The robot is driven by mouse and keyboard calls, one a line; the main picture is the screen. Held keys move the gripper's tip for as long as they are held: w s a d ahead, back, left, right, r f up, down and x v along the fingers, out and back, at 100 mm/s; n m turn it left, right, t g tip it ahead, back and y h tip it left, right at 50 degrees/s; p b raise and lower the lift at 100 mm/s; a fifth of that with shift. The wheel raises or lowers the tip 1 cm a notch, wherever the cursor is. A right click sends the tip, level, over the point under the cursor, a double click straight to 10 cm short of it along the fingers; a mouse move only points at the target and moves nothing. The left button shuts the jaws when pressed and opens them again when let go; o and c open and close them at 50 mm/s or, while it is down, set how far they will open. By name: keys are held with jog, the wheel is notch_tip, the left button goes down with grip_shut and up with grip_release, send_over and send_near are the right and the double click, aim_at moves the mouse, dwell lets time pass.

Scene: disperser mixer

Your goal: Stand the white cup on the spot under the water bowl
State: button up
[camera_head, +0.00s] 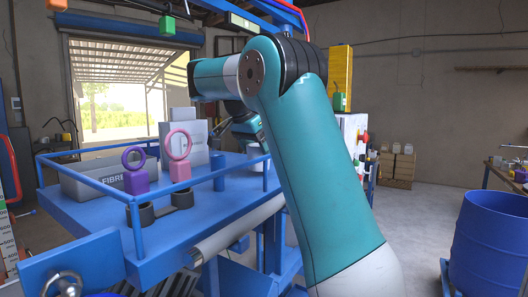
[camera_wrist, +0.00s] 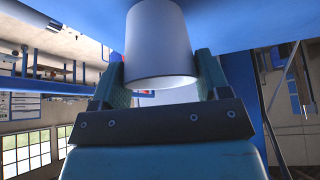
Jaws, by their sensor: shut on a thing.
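The white cup (camera_wrist: 160,42) is between the two fingers of my gripper (camera_wrist: 161,78) in the wrist view, with a finger against each side. My gripper is shut on it. A blue surface fills the top of that view behind the cup. In the head view my gripper (camera_head: 250,128) is over the far right part of the blue platform, partly hidden by my arm. A pale patch of the cup (camera_head: 256,153) shows just below it. I cannot make out the water bowl or the spot under it in either view.
The blue platform (camera_head: 165,229) has rails around it. It bears grey FIBRE boxes (camera_head: 92,182), a purple ring-topped block (camera_head: 136,182), a pink ring-topped block (camera_head: 179,171), dark round holders (camera_head: 182,199) and a blue cylinder (camera_head: 218,172). A blue drum (camera_head: 488,240) stands at right.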

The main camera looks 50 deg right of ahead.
jog(key=shift+f+b, duration=0.55)
jog(key=shift+f, duration=0.15)
jog(key=shift+w+a, duration=0.1)
jog(key=shift+a, duration=0.05)
jog(key=shift+r, duration=0.15)
jog(key=o, duration=0.9)
